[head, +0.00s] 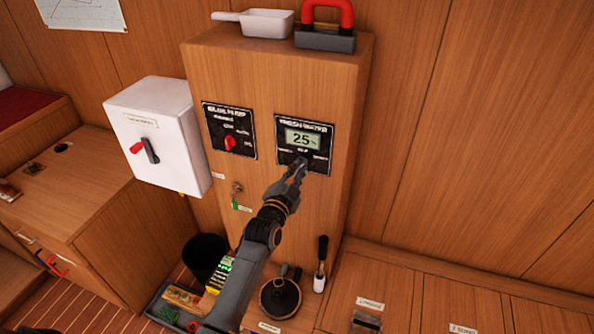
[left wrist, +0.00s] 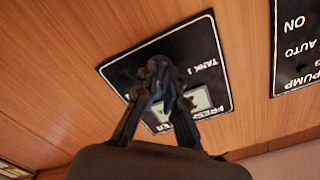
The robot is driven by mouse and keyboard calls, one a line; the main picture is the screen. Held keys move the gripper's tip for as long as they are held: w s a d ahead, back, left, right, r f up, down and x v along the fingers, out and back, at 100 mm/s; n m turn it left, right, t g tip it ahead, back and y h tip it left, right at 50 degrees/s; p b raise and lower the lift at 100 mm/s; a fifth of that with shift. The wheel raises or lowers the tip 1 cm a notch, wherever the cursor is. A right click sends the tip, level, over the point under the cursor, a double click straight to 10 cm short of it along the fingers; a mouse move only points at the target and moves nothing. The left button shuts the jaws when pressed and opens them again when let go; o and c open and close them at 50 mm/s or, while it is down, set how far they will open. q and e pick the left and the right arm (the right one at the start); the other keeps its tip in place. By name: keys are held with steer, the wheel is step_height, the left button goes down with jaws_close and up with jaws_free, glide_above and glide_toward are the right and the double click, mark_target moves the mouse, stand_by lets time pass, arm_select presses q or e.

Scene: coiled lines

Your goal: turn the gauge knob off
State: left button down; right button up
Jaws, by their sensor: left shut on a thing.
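The gauge panel (head: 318,160) is a black plate marked fresh water on the front of a wooden cabinet. Its display (head: 302,138) is lit and reads 25. My left gripper (head: 297,167) reaches up to the panel's lower part, just below the display, and is shut on the gauge knob. The fingers hide the knob, so I cannot tell which way it points. In the left wrist view the panel (left wrist: 217,62) appears upside down, and the closed fingertips (left wrist: 158,70) lie over it near the words "TANK 1".
Left of the gauge is a bilge pump panel (head: 216,122) with a red knob (head: 231,143). A white box (head: 168,108) with a red-and-black switch juts out further left. A key with a green tag (head: 235,202) hangs below. A scoop (head: 266,23) and a red-handled tool (head: 325,40) lie on top.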

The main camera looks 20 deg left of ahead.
arm_select(q)
steer(key=shift+n+p, duration=0.7)
steer(key=shift+n, duration=3.5)
steer(key=c, duration=1.4)
jaws_free()
steer(key=shift+c, duration=0.2)
steer(key=s, duration=1.2)
steer(key=shift+a, duration=0.15)
